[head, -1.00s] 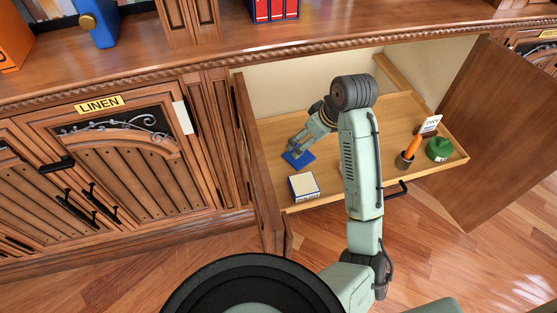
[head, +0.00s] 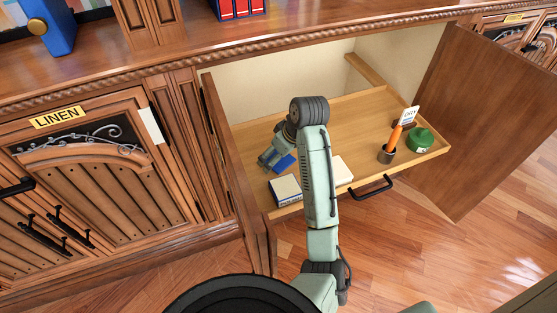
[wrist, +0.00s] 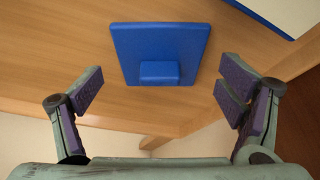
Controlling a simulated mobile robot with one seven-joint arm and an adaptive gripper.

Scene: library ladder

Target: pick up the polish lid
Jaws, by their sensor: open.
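The polish lid appears to be the flat blue square plate (head: 285,163) lying on the pull-out wooden tray, partly covered by my gripper in the head view. In the wrist view the lid (wrist: 160,45) lies flat, with a small blue block grip (wrist: 159,72) on it. My gripper (wrist: 163,90) is open and empty, with one finger on each side of the picture and the lid between and beyond the fingertips. In the head view my gripper (head: 268,160) is above the tray, just left of the lid. An open-looking blue box with a pale top (head: 285,187) and a front label stands near the lid.
The tray (head: 350,120) sits inside an open cupboard with a door (head: 435,120) at right. A pale block (head: 342,170) is beside my arm. At the tray's right are a dark cup (head: 386,154) with an orange handle (head: 395,136), a card (head: 409,115) and a green round object (head: 420,138).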

